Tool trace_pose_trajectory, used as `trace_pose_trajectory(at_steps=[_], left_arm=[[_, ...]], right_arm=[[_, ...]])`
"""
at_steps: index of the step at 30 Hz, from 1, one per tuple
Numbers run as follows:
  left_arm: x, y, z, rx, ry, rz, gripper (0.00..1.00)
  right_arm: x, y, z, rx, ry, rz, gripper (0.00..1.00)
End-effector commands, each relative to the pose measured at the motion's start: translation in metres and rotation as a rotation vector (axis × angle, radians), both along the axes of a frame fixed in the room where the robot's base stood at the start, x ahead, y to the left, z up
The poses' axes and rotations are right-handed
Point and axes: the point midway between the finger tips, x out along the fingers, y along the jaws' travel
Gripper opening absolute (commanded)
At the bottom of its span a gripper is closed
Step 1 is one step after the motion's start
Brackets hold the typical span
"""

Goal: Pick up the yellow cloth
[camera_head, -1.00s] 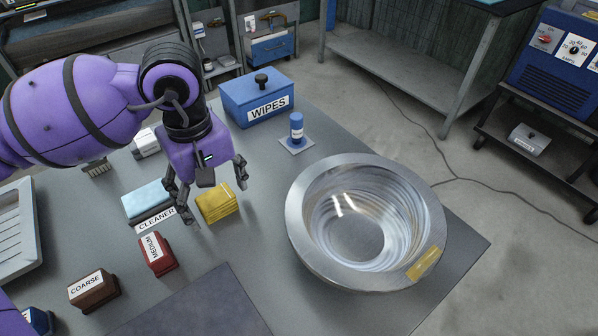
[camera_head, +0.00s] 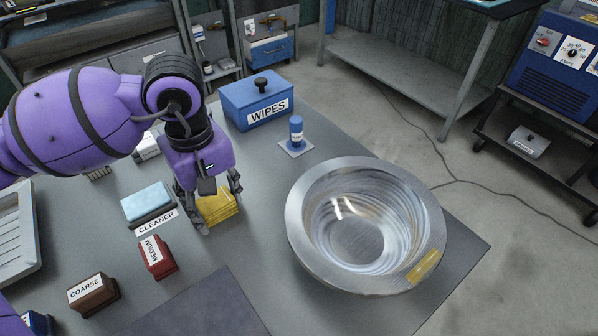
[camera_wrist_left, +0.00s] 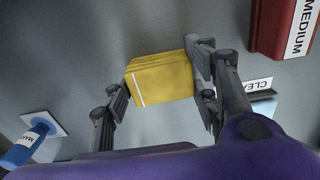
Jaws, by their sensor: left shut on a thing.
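The yellow cloth (camera_head: 222,209) is a folded stack lying on the grey table, left of the metal basin. It also shows in the left wrist view (camera_wrist_left: 162,79), between the two fingers. My left gripper (camera_head: 219,211) is down at the table with a finger on each side of the cloth, shut on it. In the left wrist view the fingers (camera_wrist_left: 160,76) press against its two opposite edges. The gripper hides part of the cloth in the head view. My right gripper is not in view.
A metal basin (camera_head: 301,250) with a yellow label stands to the right. The blue WIPES box (camera_head: 240,107) and a blue marker on a stand (camera_head: 296,130) are behind. Left are a light-blue sponge (camera_head: 146,200), a red MEDIUM block (camera_head: 158,258) and a brown COARSE block (camera_head: 94,295).

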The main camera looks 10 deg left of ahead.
Motion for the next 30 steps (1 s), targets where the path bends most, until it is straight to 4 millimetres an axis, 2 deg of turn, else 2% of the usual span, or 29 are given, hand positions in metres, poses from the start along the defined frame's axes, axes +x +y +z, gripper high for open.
trace_pose_trajectory(at_steps=[5, 8, 11, 16, 24, 30], left_arm=[[0.0, 0.0, 0.015, 0.001, -0.001, 0.001, 0.32], [0.001, 0.0, 0.033, 0.0, -0.004, 0.0, 0.32], [-0.012, -0.009, 0.054, -0.001, -0.006, -0.005, 0.32], [-0.04, -0.029, 0.1, -0.002, -0.011, -0.006, 0.32], [-0.099, -0.07, 0.125, -0.002, -0.006, -0.008, 0.32], [-0.11, -0.077, 0.131, 0.0, -0.001, 0.0, 0.32]], right_arm=[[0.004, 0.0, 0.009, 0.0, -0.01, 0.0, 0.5], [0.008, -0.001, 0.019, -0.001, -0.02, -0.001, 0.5], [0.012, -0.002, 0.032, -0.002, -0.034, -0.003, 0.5], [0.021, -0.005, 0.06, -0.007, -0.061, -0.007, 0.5], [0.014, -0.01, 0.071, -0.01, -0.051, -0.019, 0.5], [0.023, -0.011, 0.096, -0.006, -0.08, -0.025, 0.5]])
